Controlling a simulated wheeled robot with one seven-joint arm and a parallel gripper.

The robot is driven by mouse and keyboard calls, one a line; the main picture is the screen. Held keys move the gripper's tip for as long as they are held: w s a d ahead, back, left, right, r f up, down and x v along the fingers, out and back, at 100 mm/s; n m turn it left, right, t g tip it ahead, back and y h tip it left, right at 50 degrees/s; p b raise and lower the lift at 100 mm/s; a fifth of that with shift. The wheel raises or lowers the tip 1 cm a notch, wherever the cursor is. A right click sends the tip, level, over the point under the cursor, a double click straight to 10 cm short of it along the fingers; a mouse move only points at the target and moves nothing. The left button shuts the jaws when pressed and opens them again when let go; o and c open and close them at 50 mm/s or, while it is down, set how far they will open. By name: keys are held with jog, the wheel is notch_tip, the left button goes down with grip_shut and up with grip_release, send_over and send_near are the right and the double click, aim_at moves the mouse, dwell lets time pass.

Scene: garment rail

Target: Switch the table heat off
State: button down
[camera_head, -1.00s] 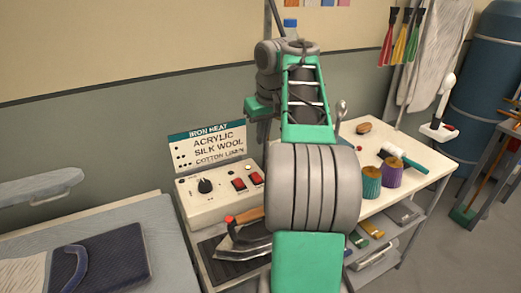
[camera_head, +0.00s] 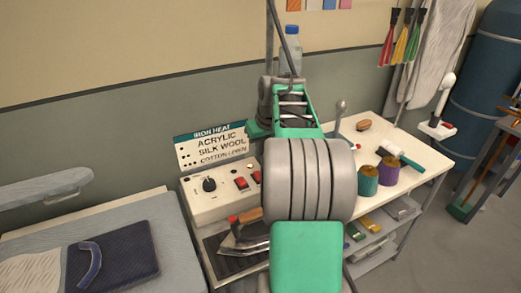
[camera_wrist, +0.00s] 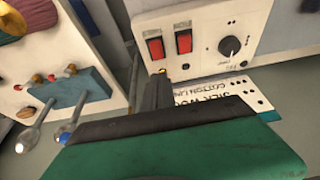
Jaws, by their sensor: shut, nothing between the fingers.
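The control box (camera_head: 218,205) stands on the white table below the iron heat sign. It has a black dial (camera_head: 209,185) and two red rocker switches (camera_head: 240,183). In the wrist view the picture is turned round: the left red switch (camera_wrist: 155,48), the right red switch (camera_wrist: 184,41) and the dial (camera_wrist: 229,47) show at the top. Their small labels cannot be read, so I cannot tell which is the table heat. My gripper (camera_wrist: 158,78) is shut and empty, its tip just below the left switch in the picture; contact is unclear. My arm hides it in the head view.
An iron (camera_head: 243,238) rests on a dark mat beside the box. The iron heat sign (camera_head: 212,148) stands behind it. A lever block (camera_wrist: 70,102) with coloured levers lies left in the wrist view. Thread spools (camera_head: 367,181) stand on the table's right; a padded ironing table (camera_head: 50,220) is at left.

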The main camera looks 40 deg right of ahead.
aim_at(258, 177)
jog(key=x, duration=0.3)
jog(key=p+x, duration=0.1)
jog(key=x, duration=0.2)
jog(key=p+x, duration=0.1)
jog(key=x, duration=0.2)
jog(key=shift+s+f, duration=0.2)
jog(key=shift+f, duration=0.65)
jog(key=shift+w+f+b, duration=0.15)
jog(key=shift+f+b, duration=0.1)
jog(key=shift+b, duration=0.05)
jog(key=shift+s+a+f, duration=0.1)
jog(key=shift+s, duration=0.15)
jog(key=shift+s+a, duration=0.2)
jog(key=shift+s, duration=0.45)
